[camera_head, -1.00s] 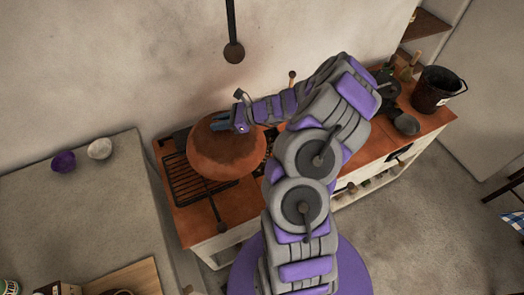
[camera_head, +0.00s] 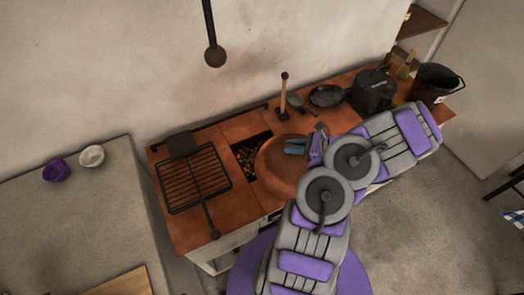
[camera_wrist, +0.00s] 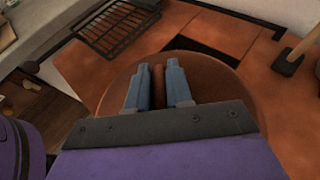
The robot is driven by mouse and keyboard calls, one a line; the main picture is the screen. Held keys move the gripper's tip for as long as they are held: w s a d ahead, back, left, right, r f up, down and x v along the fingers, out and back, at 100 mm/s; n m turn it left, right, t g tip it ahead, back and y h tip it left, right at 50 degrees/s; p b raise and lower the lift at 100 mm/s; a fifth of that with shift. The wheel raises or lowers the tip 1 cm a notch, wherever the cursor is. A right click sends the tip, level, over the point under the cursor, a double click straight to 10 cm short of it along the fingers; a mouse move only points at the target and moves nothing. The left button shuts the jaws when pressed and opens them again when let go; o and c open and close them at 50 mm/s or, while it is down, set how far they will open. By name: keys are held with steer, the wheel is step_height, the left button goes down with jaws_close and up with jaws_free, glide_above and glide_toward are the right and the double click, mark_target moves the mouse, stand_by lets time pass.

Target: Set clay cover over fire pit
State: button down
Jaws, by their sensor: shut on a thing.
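The clay cover (camera_head: 274,168) is a round, reddish-brown dome, partly hidden by my arm in the head view. It also fills the middle of the wrist view (camera_wrist: 225,95). My gripper (camera_head: 296,146) is shut on the cover's handle (camera_wrist: 158,88), with a blue finger on each side of it. The fire pit (camera_head: 246,150) is a dark rectangular opening with glowing bits inside. The cover is right of the pit's visible part and overlaps it in the head view. I cannot tell whether the cover touches the counter.
A black grill rack (camera_head: 193,180) lies left of the pit on the tiled counter (camera_head: 185,230). A wooden-handled tool (camera_head: 283,95), a pan (camera_head: 326,95), a dark kettle (camera_head: 372,90) and a bucket (camera_head: 435,82) stand behind and to the right.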

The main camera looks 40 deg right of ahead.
mark_target(275, 148)
steer(key=w+a, duration=0.1)
steer(key=w, duration=0.1)
steer(key=w+a+b, duration=0.1)
steer(key=w, duration=0.1)
steer(key=w+a, duration=0.1)
steer(key=shift+w+a+f+b, duration=0.1)
steer(key=shift+w+a+b, duration=0.05)
steer(key=shift+w+b, duration=0.2)
steer(key=w+f+b, duration=0.3)
steer(key=w+f, duration=0.1)
steer(key=w, duration=0.5)
steer(key=shift+w+a+f, duration=0.3)
steer(key=shift+w, duration=0.1)
steer(key=c, duration=1.3)
jaws_free()
steer(key=shift+a, duration=0.25)
steer(key=shift+o, duration=1.4)
steer(key=shift+d, duration=0.1)
steer(key=shift+d+f, duration=0.1)
steer(key=shift+d, duration=0.1)
